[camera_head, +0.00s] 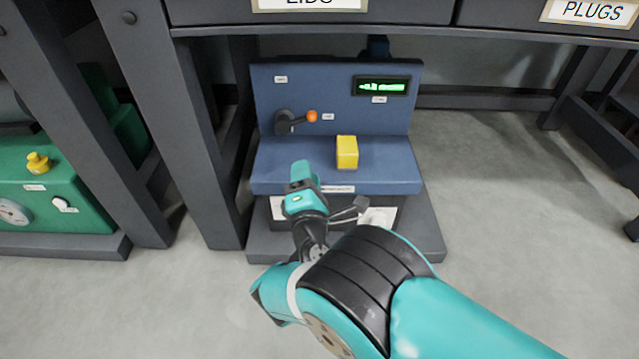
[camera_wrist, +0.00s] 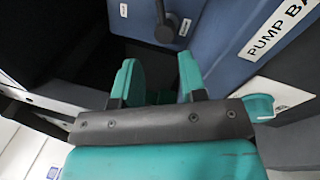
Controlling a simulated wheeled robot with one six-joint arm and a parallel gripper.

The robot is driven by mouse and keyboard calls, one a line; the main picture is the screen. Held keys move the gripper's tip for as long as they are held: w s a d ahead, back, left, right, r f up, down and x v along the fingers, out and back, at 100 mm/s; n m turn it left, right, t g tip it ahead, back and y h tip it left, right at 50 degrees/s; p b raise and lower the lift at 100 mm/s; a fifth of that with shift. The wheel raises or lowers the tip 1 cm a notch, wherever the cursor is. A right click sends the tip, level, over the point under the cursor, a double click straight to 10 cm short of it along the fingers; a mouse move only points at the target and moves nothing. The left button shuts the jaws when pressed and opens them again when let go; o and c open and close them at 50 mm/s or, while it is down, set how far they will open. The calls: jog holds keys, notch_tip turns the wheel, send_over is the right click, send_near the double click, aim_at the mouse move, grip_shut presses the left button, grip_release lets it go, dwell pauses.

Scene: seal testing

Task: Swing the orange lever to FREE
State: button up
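The orange lever (camera_head: 312,116) is a dark arm with an orange knob, on the upright face of a blue machine (camera_head: 335,75). Its arm points right from a dark pivot on the left, with a small white label just right of the knob. The label's words are too small to read. In the wrist view a dark part of what looks like the lever (camera_wrist: 166,26) shows at the top; no orange is visible there. My gripper (camera_head: 301,172) is in front of the machine's lower ledge, below the lever and apart from it. Its two teal fingers (camera_wrist: 157,78) stand apart with nothing between them.
A yellow block (camera_head: 347,152) sits on the ledge right of my gripper. A green-lit display (camera_head: 381,86) is at the machine's upper right. Dark bench legs (camera_head: 195,130) stand close on the left, and a bench edge (camera_head: 400,32) runs above. The floor at right is clear.

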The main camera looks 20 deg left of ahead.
jog(key=shift+s+d+f, duration=0.1)
jog(key=shift+s+d, duration=0.25)
jog(key=shift+d, duration=0.05)
jog(key=shift+c, duration=0.3)
